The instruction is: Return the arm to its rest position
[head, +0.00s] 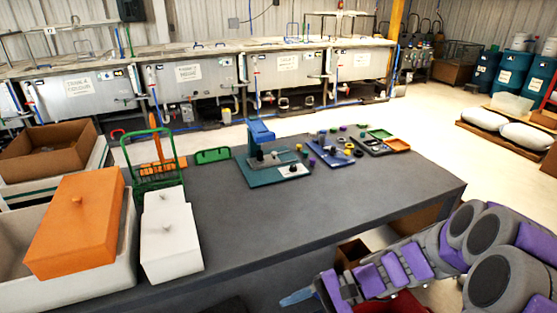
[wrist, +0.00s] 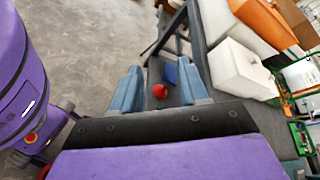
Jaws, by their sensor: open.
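My arm, with purple and grey links, reaches in from the lower right of the head view, folded beside the near right edge of the dark table (head: 330,205). My gripper (head: 298,297) shows there as a blue finger at the bottom edge, in front of the table; most of it is hidden or cut off. In the wrist view my gripper (wrist: 159,72) is open, its two blue fingers apart. A red ball-like thing (wrist: 160,91) appears in the gap, seemingly beyond the fingers; nothing is gripped.
An orange lidded box (head: 75,235), a white lidded box (head: 170,250) and a green rack (head: 152,160) stand at the table's left. A blue-green press (head: 262,135) and small-part trays (head: 335,152) lie at the back. Open floor (head: 440,130) lies right of the table.

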